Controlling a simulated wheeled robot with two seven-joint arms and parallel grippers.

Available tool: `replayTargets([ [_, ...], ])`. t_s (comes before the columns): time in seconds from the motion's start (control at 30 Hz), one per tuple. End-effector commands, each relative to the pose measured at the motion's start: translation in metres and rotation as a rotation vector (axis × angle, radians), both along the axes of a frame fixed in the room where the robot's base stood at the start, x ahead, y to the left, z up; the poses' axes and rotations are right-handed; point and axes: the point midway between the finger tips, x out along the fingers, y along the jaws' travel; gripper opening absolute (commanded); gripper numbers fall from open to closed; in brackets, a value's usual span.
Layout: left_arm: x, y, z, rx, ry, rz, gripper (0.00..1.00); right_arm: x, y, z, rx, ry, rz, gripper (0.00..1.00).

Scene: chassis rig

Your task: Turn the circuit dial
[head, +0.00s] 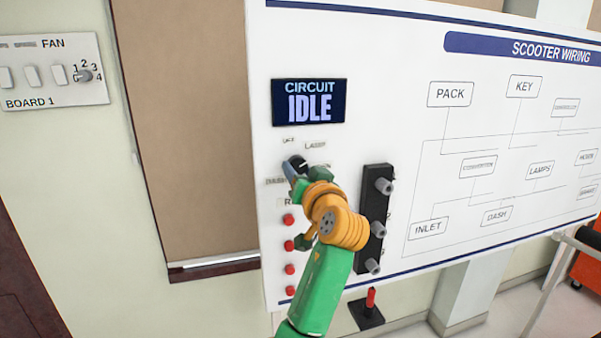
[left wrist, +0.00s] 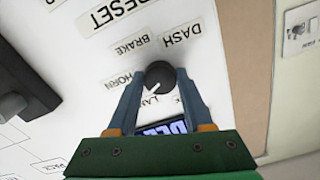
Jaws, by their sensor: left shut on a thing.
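The circuit dial (head: 298,161) is a round black knob on the white panel, below a screen (head: 309,101) that reads "CIRCUIT IDLE". My left gripper (head: 293,171) is at the dial and partly covers it in the head view. In the left wrist view the dial (left wrist: 160,76) sits between the two fingertips of my left gripper (left wrist: 159,79), which is shut on it. A light mark on the dial points toward the partly hidden LAMP label (left wrist: 151,97). Labels DASH, BRAKE and HORN stand around the dial. My right gripper is in neither view.
Several red buttons (head: 289,219) run down the panel below the dial. A black block with grey knobs (head: 376,215) stands just right of my left arm. A FAN board (head: 50,72) is on the wall at far left. The SCOOTER WIRING diagram fills the panel's right side.

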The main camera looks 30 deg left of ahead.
Motion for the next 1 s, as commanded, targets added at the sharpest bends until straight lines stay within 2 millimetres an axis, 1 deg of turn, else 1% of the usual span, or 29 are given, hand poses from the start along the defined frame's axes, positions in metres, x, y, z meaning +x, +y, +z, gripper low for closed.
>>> replayTargets([
  [0.5,-0.0017,0.0018,0.0006,0.299,0.355,0.002,0.00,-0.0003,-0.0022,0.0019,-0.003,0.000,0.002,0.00],
  [0.7,-0.0019,0.0021,0.0007,0.383,0.454,0.002,0.00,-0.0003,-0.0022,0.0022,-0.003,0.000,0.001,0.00],
  [1.0,-0.0023,0.0023,0.0013,0.455,0.536,0.002,0.00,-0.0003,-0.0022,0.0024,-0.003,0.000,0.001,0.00],
])
